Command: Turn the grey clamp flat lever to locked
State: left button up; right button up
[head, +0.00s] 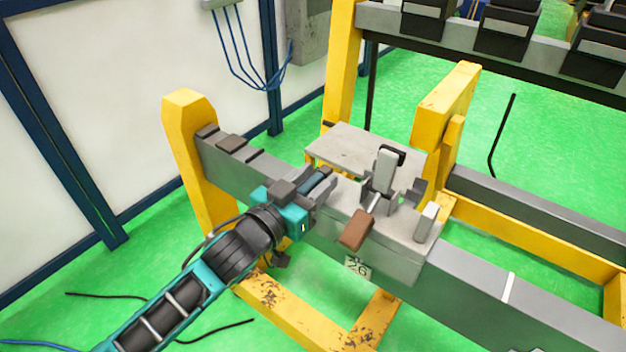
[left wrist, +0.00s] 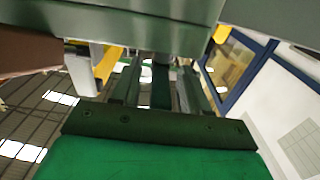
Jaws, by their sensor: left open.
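The clamp fixture (head: 400,245) is a grey block on the long beam, marked 26. An upright light-grey flat lever (head: 384,172) with a dark bracket stands on it. A brown-ended handle (head: 357,230) on a short rod slants down toward the front. A small pale upright block (head: 427,222) stands at the right end. My left gripper (head: 325,186) is open, just left of the upright lever and apart from it, low over the beam. Its fingers show in the left wrist view (left wrist: 158,88) with nothing clearly between them. My right gripper is not in view.
A flat grey plate (head: 352,146) lies behind the clamp. Yellow posts (head: 443,108) rise behind and at the left end (head: 190,150). In the left wrist view a grey-green surface (left wrist: 130,25) crosses close at the top, with a brown piece (left wrist: 30,45) at left.

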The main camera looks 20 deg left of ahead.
pick_arm(q)
jog(key=c, duration=0.7)
grip_shut()
